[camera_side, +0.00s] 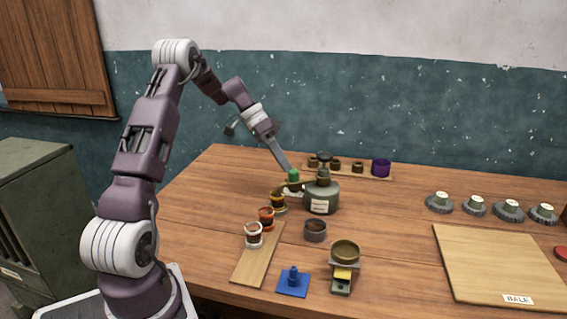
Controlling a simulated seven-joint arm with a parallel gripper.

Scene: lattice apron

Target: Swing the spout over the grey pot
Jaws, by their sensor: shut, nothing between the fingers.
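A grey-green dispenser (321,199) with a dark knob on top and a pale label stands near the middle of the table. A short arm that looks like its spout (304,184) reaches left from its upper part, beside a small green piece (293,175). The grey pot (315,231), with dark contents, stands in front of the dispenser, apart from the spout's end. My gripper (285,167) is shut and empty, its tips pointing down close to the green piece. I cannot tell whether they touch it.
A brass bowl on a stand (344,253) and a blue peg base (293,281) are in front. A rack (346,172) stands behind. Free table lies right of the dispenser.

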